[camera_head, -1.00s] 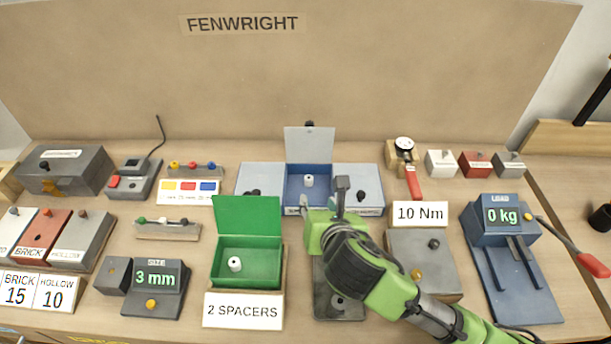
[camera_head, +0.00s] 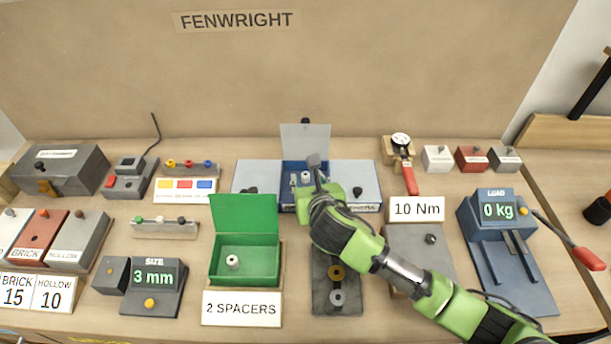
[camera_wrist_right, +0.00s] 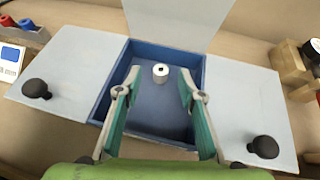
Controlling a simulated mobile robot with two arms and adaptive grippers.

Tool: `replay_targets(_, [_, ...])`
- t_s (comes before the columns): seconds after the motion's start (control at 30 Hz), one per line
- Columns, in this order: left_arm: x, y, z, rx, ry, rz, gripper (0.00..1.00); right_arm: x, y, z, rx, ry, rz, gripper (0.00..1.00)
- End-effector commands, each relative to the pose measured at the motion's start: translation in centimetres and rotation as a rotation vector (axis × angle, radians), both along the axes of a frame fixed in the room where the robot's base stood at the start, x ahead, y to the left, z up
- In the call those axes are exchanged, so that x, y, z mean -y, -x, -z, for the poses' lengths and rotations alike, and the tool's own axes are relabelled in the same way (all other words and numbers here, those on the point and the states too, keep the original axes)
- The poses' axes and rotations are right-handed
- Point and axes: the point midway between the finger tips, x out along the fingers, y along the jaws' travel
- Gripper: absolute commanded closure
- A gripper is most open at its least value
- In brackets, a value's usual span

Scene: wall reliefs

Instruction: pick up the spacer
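A small white spacer (camera_wrist_right: 160,72) with a dark hole stands on the floor of the blue compartment (camera_wrist_right: 150,110), towards its back. In the head view this spacer (camera_head: 306,177) is partly hidden by my gripper. A second white spacer (camera_head: 232,261) sits in the open green box (camera_head: 245,262). My right gripper (camera_wrist_right: 155,92) is open and empty, its fingers reaching into the blue compartment on either side of the line to the spacer, which lies beyond the fingertips. It also shows in the head view (camera_head: 305,185). My left gripper is not in view.
The compartment's lid (camera_head: 305,138) stands raised behind it. Grey panels with black knobs (camera_wrist_right: 37,88) flank it. In front are a dark plate with round parts (camera_head: 337,285) and the "2 SPACERS" sign (camera_head: 242,309).

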Motion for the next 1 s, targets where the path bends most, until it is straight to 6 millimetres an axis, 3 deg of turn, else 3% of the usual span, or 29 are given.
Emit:
replay_targets(0.2, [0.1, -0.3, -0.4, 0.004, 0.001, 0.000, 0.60, -0.2, -2.1, 1.2, -0.001, 0.000, 0.001, 0.64])
replay_targets(0.53, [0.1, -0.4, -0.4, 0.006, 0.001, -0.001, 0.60, -0.4, -2.5, 1.5, 0.000, -0.001, 0.000, 0.64])
replay_targets(0.67, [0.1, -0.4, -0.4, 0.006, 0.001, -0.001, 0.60, -0.3, -2.5, 1.5, 0.000, 0.000, 0.000, 0.93])
replay_targets(1.0, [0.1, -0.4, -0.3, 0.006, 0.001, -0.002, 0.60, -0.3, -2.5, 1.5, 0.000, 0.000, 0.000, 0.93])
